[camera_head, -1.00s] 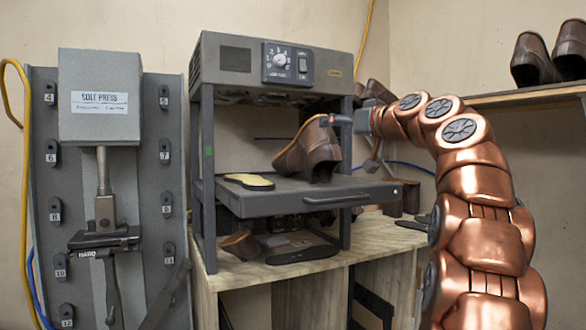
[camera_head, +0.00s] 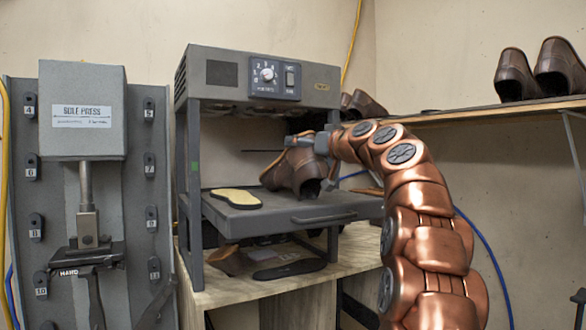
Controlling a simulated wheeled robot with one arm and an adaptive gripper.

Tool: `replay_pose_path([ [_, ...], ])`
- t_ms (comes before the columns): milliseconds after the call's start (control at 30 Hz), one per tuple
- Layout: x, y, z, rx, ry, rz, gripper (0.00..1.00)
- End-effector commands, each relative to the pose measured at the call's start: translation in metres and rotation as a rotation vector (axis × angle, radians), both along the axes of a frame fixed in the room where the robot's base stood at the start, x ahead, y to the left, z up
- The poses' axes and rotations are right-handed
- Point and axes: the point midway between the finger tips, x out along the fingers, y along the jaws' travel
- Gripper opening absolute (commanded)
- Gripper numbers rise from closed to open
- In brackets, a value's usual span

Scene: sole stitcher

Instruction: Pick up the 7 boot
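A brown boot (camera_head: 294,174) stands on the pull-out tray (camera_head: 325,208) of the grey press, toward its right side. A pale yellow sole (camera_head: 236,199) lies flat on the tray to its left. My gripper (camera_head: 305,142) reaches in from the right at the top of the boot and overlaps its upper edge. The fingers are small and partly hidden, so I cannot tell whether they grip it. A peg labelled 7 (camera_head: 150,166) hangs on the grey panel at left. I can make out no number on the boot.
The press top with its dial (camera_head: 266,75) overhangs the tray. Two brown shoes (camera_head: 540,72) stand on the wooden shelf (camera_head: 480,112) at right. A dark sole (camera_head: 290,269) lies below the tray. The sole press (camera_head: 82,110) stands at left.

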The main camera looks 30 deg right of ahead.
Motion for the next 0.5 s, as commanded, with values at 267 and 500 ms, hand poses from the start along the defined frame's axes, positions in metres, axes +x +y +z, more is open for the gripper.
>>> replay_pose_path([
  [267,0.0057,0.0008,-0.0005,0.001,-0.002,0.006,1.0],
  [500,0.0057,0.0016,-0.0005,-0.001,-0.001,0.005,0.75],
])
